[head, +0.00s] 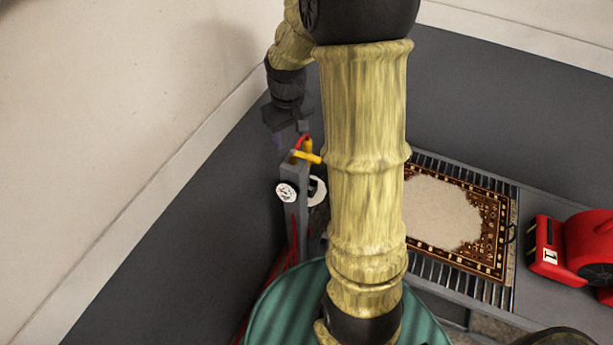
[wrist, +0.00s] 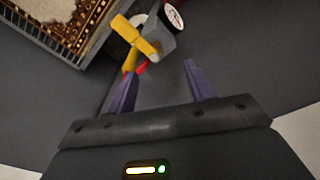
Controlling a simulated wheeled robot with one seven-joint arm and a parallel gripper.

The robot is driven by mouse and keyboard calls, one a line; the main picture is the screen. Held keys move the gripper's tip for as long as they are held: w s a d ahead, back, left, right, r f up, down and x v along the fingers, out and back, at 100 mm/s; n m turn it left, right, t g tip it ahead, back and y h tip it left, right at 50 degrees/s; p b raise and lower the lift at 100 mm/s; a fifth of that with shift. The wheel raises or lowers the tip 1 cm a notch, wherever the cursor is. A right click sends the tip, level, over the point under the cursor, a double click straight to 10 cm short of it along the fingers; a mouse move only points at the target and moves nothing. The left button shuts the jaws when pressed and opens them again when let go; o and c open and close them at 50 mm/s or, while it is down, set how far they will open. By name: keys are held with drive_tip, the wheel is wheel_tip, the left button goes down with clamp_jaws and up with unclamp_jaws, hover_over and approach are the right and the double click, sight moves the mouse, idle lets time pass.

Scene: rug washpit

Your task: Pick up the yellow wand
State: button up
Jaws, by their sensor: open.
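The yellow wand (head: 311,157) shows in the head view as a short yellow piece beside a red part, at the top of a grey post (head: 296,200). In the wrist view the wand (wrist: 137,40) is a yellow cross shape just beyond my fingertips, towards the left finger, with red under it. My gripper (wrist: 160,68) is open and empty, its two purple fingers apart. In the head view my gripper (head: 291,137) is just above the post top, close to the wand. Whether a finger touches the wand I cannot tell.
A patterned rug (head: 455,215) lies on a slatted grate to the right. A red blower (head: 575,250) stands at far right, a teal round thing (head: 275,310) at the front. A pale wall (head: 110,120) is on the left.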

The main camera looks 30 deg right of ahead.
drive_tip(key=r+g+p, duration=0.1)
drive_tip(key=r+p, duration=0.1)
hover_over(306, 140)
drive_tip(key=shift+s+f+n, duration=0.1)
drive_tip(key=shift+f+n, duration=0.15)
drive_tip(key=shift+n, duration=0.05)
wheel_tip(306, 140, down, 12)
drive_tip(key=shift+f, duration=0.1)
drive_tip(key=f, duration=0.5)
drive_tip(key=shift+w+d+f, duration=0.1)
drive_tip(key=shift+w+d, duration=0.15)
drive_tip(key=shift+d, duration=0.05)
idle(0.5)
